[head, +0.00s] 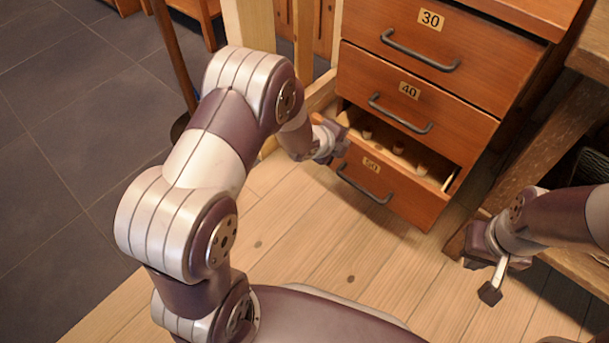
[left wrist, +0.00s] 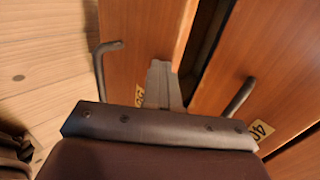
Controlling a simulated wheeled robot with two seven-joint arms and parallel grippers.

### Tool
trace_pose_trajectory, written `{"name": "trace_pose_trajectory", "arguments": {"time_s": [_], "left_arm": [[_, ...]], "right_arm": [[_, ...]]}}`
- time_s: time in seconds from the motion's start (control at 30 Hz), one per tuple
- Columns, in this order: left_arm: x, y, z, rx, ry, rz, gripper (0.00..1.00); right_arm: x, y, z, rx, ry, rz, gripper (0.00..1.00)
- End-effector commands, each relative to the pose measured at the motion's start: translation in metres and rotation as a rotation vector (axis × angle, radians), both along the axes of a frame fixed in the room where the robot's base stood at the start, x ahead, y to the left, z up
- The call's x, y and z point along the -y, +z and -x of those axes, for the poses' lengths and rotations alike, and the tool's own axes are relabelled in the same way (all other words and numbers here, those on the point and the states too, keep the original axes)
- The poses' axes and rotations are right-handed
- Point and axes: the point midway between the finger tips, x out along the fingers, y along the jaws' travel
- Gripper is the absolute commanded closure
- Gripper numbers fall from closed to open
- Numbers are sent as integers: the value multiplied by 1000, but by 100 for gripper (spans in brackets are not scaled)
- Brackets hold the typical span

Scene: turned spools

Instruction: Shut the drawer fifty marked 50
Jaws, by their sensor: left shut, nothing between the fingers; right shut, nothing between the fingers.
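The bottom drawer, marked 50 (head: 405,205), is partly open, and its wooden inside with several small turned pieces shows behind its front. Its dark bar handle (head: 364,184) is on the front. My left gripper (head: 338,143) is shut and empty at the left part of the drawer's top edge; I cannot tell whether it touches. In the left wrist view its shut fingers (left wrist: 162,85) lie over the front of drawer 50 (left wrist: 138,50), beside the dark gap to the drawer above. My right gripper (head: 489,290) is shut and empty, low at the right, apart from the cabinet.
The drawers marked 40 (head: 445,122) and 30 (head: 470,50) above look shut. A wooden bench (head: 560,115) stands right of the cabinet. A wooden post stands at the left. The plank floor (head: 310,235) in front of the drawer is clear.

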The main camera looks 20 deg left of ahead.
Motion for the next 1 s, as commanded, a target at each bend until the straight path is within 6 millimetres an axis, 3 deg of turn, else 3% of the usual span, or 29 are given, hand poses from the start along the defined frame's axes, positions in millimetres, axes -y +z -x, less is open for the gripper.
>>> {"name": "trace_pose_trajectory", "arguments": {"time_s": [0.2, 0.4, 1.0], "left_arm": [[13, 1, -36, 2, 0, 1, 100], [19, 1, -53, 1, 1, 0, 100], [21, 1, -58, 1, 1, 0, 100]], "right_arm": [[0, 4, 0, 0, 0, 0, 100], [0, 6, 0, 0, 0, 0, 100], [0, 6, 0, 0, 0, 0, 100]]}}
